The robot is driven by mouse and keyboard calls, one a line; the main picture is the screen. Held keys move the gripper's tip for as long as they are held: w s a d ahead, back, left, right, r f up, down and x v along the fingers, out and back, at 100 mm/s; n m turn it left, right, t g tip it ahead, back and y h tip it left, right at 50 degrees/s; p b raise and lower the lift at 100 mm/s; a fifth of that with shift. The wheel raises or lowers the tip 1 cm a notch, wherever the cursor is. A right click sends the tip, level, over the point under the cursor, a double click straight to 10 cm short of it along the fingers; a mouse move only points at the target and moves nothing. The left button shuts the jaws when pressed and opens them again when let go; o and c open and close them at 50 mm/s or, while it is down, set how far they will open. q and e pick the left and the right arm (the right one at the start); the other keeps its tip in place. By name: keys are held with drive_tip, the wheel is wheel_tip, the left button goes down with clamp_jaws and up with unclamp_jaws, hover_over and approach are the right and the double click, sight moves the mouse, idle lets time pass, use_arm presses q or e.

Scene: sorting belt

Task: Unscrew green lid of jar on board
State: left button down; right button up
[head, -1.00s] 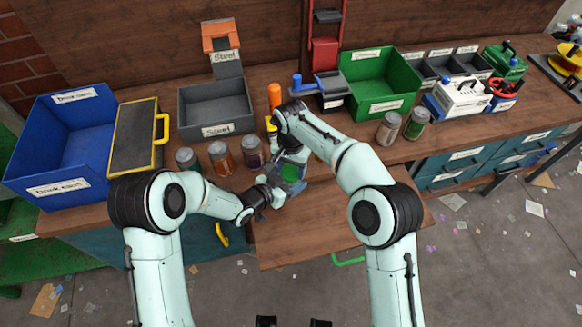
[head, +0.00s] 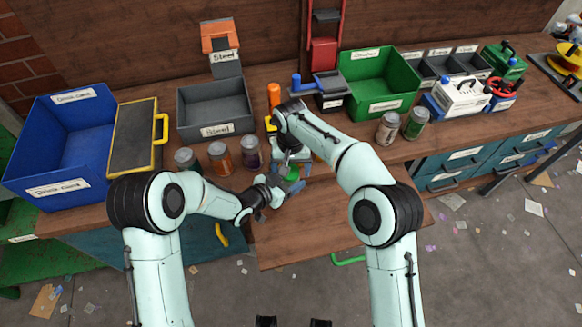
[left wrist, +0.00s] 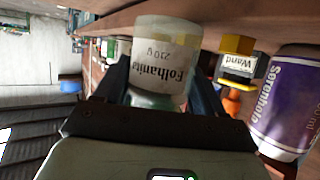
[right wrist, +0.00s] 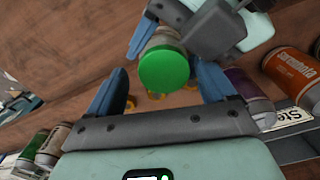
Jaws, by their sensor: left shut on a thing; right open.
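The jar (left wrist: 160,45), with a white label reading "Folhanita 210 g", is held between the fingers of my left gripper (left wrist: 160,92). Its round green lid (right wrist: 163,68) faces the right wrist camera and also shows in the head view (head: 293,174). My right gripper (right wrist: 161,88) is open, with one blue finger on either side of the lid and gaps between. The jar is over the wooden board (head: 335,225) at the front. Whether its base touches the board is hidden.
Several cans, including an orange one (head: 220,158) and a purple one (head: 251,153), stand left of the grippers. A grey bin (head: 218,128) and a green bin (head: 384,104) stand behind. The board's right part is clear.

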wheel_tip(320, 180, up, 4)
drive_tip(key=shift+r, duration=0.2)
drive_tip(key=m, duration=0.2)
drive_tip(key=shift+r+m, duration=0.3)
drive_tip(key=shift+a+r+m, duration=0.1)
drive_tip(key=shift+r+m, duration=0.5)
drive_tip(key=shift+m, duration=0.3)
drive_tip(key=shift+r+m, duration=0.8)
drive_tip(key=shift+a+f, duration=0.1)
drive_tip(key=shift+f, duration=3.85)
drive_tip(key=shift+c, duration=0.3)
drive_tip(key=c, duration=1.1)
